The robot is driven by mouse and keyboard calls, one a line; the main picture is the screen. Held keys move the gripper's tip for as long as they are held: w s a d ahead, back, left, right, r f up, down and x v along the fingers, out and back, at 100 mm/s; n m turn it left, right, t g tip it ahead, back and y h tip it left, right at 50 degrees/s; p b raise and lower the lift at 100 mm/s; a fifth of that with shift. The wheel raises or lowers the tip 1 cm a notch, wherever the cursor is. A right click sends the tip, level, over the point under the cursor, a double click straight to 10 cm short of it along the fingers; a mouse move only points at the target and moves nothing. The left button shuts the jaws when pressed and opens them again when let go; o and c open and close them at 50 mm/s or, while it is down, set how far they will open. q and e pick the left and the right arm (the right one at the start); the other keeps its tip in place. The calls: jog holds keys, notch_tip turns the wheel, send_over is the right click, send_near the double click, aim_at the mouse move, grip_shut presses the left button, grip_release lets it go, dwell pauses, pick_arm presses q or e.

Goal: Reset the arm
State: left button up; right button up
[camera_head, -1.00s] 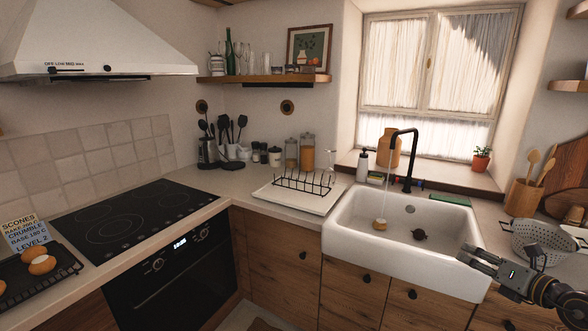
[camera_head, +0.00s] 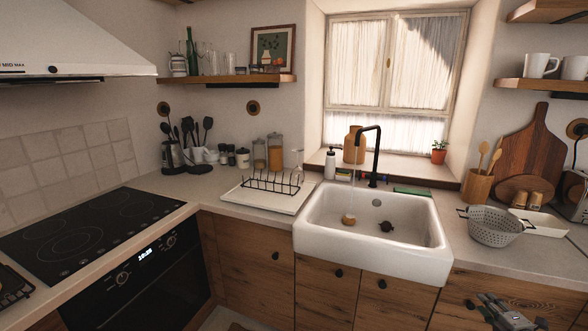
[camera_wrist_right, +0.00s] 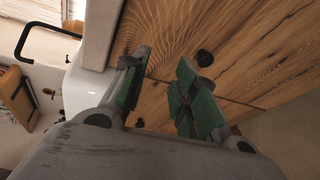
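My right gripper (camera_head: 488,308) is low at the right of the head view, in front of the wooden cabinet fronts below the counter. In the right wrist view its two green-padded fingers (camera_wrist_right: 160,80) stand apart with nothing between them, so it is open and empty. Cabinet wood and a dark knob (camera_wrist_right: 205,58) show beyond the fingers. My left gripper is not in view.
The white sink (camera_head: 375,262) holds a small brownish item (camera_head: 348,219) and a dark item (camera_head: 386,226). A grey colander (camera_head: 495,228) and a white tray (camera_head: 540,223) stand on the right counter. A dish rack (camera_head: 272,182) is left of the sink.

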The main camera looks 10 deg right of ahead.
jog(key=s+d+f+m+g+h, duration=0.1)
jog(key=s+d+f+m+g, duration=0.25)
jog(key=s+f, duration=0.65)
jog(key=s+d+f+m+g+h, duration=0.25)
jog(key=s+f+m, duration=0.35)
jog(key=f, duration=0.8)
jog(key=s+a+f+m+g+y, duration=0.1)
jog(key=s+a+f+m+g, duration=0.2)
jog(key=s+f, duration=0.55)
jog(key=s+a+f+m+g+y, duration=0.1)
jog(key=s+a+f+g, duration=0.1)
jog(key=s+a+f, duration=0.5)
jog(key=s+a+f+g+y, duration=0.3)
jog(key=s+a+f, duration=0.9)
jog(key=s+a, duration=0.45)
jog(key=w+a+f, duration=0.1)
jog(key=w+a, duration=0.1)
jog(key=a, duration=0.3)
jog(key=w+a+y, duration=0.1)
jog(key=w+a, duration=0.1)
jog(key=a, duration=0.4)
jog(key=w+a+f, duration=0.1)
jog(key=w+a, duration=0.2)
jog(key=a, duration=0.2)
jog(key=shift+a+f+m+t+p, duration=0.2)
jog(key=shift+f+m+t+p, duration=0.15)
jog(key=shift+m+t+p, duration=0.1)
